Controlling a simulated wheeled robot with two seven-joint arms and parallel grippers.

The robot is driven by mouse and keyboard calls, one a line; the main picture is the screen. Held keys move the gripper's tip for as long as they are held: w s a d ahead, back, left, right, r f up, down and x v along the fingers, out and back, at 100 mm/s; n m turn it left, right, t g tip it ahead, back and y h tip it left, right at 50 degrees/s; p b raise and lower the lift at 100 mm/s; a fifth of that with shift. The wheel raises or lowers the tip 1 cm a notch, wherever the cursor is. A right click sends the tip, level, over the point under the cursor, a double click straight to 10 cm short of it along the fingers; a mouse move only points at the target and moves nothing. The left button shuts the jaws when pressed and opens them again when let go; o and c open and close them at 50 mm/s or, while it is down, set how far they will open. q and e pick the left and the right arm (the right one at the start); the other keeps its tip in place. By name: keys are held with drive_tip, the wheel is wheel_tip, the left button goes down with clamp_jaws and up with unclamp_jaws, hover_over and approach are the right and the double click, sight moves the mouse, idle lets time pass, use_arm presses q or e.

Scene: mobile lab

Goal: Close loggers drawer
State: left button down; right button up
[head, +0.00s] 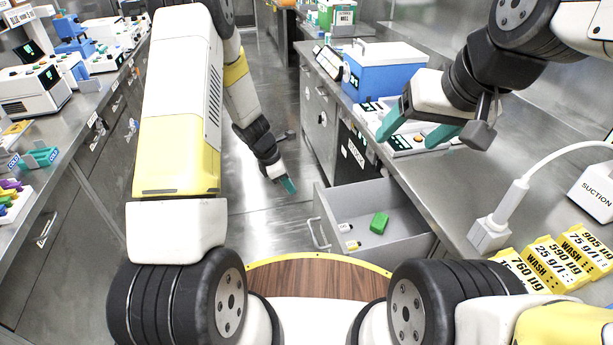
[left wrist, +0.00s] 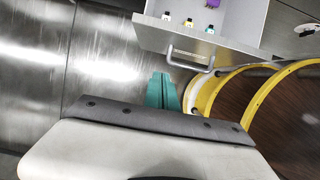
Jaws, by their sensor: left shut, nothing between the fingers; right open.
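The loggers drawer (head: 408,246) stands pulled out from the right-hand bench. Its front and handle (head: 316,234) face left, toward the aisle. Inside lie a green block (head: 379,222) and small bottles (head: 352,245). In the left wrist view the drawer front (left wrist: 195,38) and handle (left wrist: 190,62) show at the top, with small bottles and a purple item inside. My left gripper (head: 289,186) is shut and empty, in the aisle, left of the drawer front and apart from it. Its teal fingers (left wrist: 162,92) are just short of the handle in the wrist view. My right gripper (head: 418,132) is open and empty above the right bench.
The right bench holds a blue cooler box (head: 384,72), a white device (head: 405,140), a suction tool (head: 500,215) and yellow wash packs (head: 545,262). The left bench (head: 75,112) carries instruments. The aisle floor (head: 268,222) by the drawer is clear.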

use_arm(q)
approach(319, 210)
wheel_tip(319, 210, down, 5)
drive_tip(key=a, duration=0.3)
drive_tip(key=shift+w+d+r, duration=0.1)
drive_tip(key=shift+w+d, duration=0.05)
drive_tip(key=shift+d, duration=0.55)
drive_tip(key=shift+w+d+r, duration=0.1)
drive_tip(key=shift+d+r, duration=0.05)
drive_tip(key=shift+d, duration=0.55)
drive_tip(key=shift+w+d+r, duration=0.1)
drive_tip(key=shift+w+d, duration=0.05)
drive_tip(key=shift+d, duration=0.6)
drive_tip(key=shift+d, duration=0.1)
